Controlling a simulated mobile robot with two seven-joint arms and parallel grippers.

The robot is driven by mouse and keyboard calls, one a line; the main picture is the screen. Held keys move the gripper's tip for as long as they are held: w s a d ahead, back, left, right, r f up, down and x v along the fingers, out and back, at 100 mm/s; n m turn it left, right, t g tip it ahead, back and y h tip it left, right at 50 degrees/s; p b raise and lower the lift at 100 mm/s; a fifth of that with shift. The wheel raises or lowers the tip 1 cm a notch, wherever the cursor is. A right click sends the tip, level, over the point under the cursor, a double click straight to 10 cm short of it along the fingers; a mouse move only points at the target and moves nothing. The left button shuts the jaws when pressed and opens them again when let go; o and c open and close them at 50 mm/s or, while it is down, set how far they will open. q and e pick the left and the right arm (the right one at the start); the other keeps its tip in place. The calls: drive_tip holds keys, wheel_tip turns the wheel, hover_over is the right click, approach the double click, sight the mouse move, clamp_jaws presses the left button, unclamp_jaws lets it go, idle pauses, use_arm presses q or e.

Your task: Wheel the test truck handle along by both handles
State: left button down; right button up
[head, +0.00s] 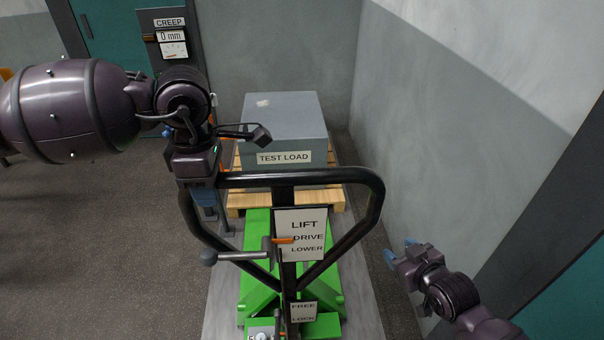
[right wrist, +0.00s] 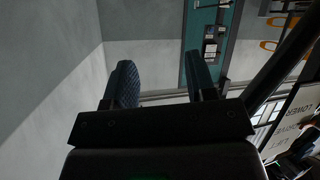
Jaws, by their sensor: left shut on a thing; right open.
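The test truck has a black looped handle (head: 330,177) above a green frame (head: 255,275). Its sign (head: 302,225) reads LIFT, DRIVE, LOWER, with an orange pointer by DRIVE. My left gripper (head: 203,196) is shut on the upper left part of the handle loop; its fingertips are partly hidden. My right gripper (head: 399,251) is open and empty, to the right of the loop's right side and apart from it. In the right wrist view my open fingers (right wrist: 163,80) have nothing between them, and the dark handle bar (right wrist: 272,68) passes to their right.
A grey box marked TEST LOAD (head: 285,125) sits on a wooden pallet (head: 240,198) at the truck's far end. A grey wall (head: 440,130) runs close along the right side. Open floor (head: 100,240) lies to the left. A CREEP gauge panel (head: 170,38) stands at the back left.

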drive_tip(key=w+a+r+n+g+y, duration=0.1)
drive_tip(key=w+a+r+n+y, duration=0.15)
drive_tip(key=w+a+r, duration=0.55)
drive_tip(key=w+a+r+n+g+y, duration=0.15)
drive_tip(key=w+r+n, duration=0.3)
drive_tip(key=r, duration=0.85)
wheel_tip(320, 180, up, 12)
drive_tip(key=n+g+h, duration=0.6)
drive_tip(key=g, duration=0.4)
hover_over(358, 168)
drive_tip(key=shift+w+a, duration=0.2)
drive_tip(key=shift+w, duration=0.1)
drive_tip(key=shift+s+d+r+h, duration=0.2)
drive_tip(key=shift+s+h, duration=0.1)
drive_tip(key=shift+h, duration=0.2)
drive_tip(key=shift+f, duration=5.55)
clamp_jaws()
